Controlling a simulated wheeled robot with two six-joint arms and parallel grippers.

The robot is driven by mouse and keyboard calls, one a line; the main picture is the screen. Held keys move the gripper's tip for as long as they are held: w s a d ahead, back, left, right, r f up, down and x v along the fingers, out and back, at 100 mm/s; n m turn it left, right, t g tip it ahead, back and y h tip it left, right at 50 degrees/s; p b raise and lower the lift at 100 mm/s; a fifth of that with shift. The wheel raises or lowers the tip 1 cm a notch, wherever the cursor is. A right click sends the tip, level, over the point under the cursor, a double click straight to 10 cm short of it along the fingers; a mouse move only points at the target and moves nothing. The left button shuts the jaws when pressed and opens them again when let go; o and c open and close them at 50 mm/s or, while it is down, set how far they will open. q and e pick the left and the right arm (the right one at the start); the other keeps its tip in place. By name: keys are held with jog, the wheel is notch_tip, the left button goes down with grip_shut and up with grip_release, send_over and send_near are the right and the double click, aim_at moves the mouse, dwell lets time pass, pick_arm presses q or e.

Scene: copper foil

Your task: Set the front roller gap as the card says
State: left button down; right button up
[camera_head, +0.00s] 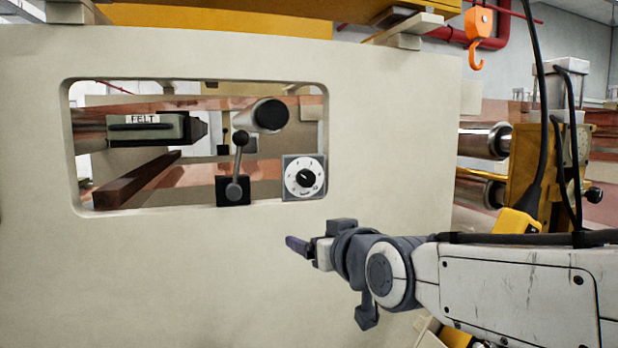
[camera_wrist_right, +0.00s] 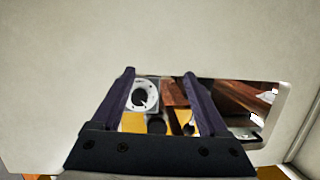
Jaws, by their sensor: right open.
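A dial (camera_head: 304,177) with a white face and a black pointer knob sits at the lower right of the panel window. It also shows in the right wrist view (camera_wrist_right: 135,94), partly behind a finger. Its small markings are too small to read. A lever (camera_head: 240,158) with a dark ball knob stands upright left of the dial. My right gripper (camera_head: 297,245) is below the dial, apart from it, in front of the panel. In the right wrist view its two fingers (camera_wrist_right: 160,74) are spread and empty. No card with readable text shows. My left gripper is out of view.
The pale panel (camera_head: 160,270) surrounds the window with a hard edge. Inside are a block labelled FELT (camera_head: 145,127), a dark round roller end (camera_head: 270,114) and a brown bar (camera_head: 135,182). Shiny rollers (camera_head: 482,143) stand at right. An orange hook (camera_head: 477,45) hangs above.

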aim_at(308, 180)
notch_tip(308, 180, up, 8)
jog(key=w+d+t, duration=0.2)
jog(key=w+t, duration=0.1)
jog(key=shift+m, duration=0.3)
jog(key=p+x, duration=0.5)
jog(key=x, duration=0.3)
jog(key=shift+w+f, duration=0.15)
jog(key=shift+w, duration=0.1)
jog(key=shift+w+a+f+p, duration=0.15)
jog(key=shift+w+p, duration=0.15)
jog(key=shift+w, duration=0.15)
